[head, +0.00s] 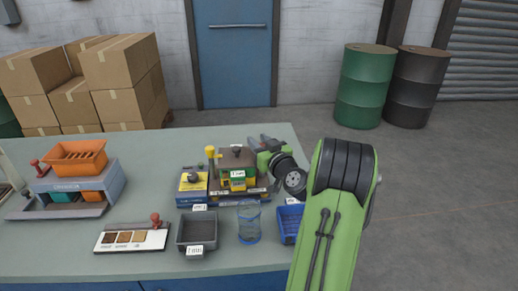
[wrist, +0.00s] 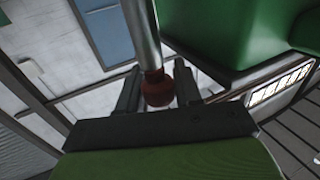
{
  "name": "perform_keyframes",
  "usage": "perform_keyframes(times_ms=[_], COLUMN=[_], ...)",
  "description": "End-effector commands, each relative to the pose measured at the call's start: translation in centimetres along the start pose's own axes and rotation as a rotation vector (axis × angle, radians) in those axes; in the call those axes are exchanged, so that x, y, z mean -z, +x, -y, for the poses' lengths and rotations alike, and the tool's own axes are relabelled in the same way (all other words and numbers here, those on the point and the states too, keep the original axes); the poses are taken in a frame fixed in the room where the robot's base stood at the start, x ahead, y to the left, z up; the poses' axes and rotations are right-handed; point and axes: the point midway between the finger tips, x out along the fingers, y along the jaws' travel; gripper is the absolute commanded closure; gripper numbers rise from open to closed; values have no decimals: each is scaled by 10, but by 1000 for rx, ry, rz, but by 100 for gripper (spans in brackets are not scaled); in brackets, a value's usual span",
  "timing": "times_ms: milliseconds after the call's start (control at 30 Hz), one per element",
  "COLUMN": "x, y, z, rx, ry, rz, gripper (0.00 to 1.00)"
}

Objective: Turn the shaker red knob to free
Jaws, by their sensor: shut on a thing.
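In the wrist view a round dark red knob (wrist: 157,92) on a pale metal rod sits between the two dark fingers of my gripper (wrist: 157,88), which is shut on it. In the head view my gripper (head: 264,142) is at the back right of the bench, behind a dark-topped machine (head: 236,160) with yellow and green parts. The held knob cannot be made out in the head view, and its setting cannot be read.
On the bench (head: 140,270) stand an orange-hopper unit (head: 77,158), a sample card with a red knob (head: 133,237), a grey tray (head: 196,230), a clear blue container (head: 249,222) and a blue tray (head: 290,222). Boxes and drums stand behind. Floor at right is clear.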

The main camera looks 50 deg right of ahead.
Motion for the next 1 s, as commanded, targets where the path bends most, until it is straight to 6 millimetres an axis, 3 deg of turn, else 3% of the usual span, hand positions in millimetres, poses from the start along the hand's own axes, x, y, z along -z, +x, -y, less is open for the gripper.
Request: perform_keyframes(times_ms=[200,233,367,700,767,1000], x=[0,0,0,-1,-2,-4], y=[0,0,0,-8,-19,-86], z=[0,0,0,-1,-1,-2], rx=[1,1,1,-1,-2,-8], ry=[2,2,2,2,2,3], rz=[5,5,5,5,6,4], gripper=[96,63,45,45,45,45])
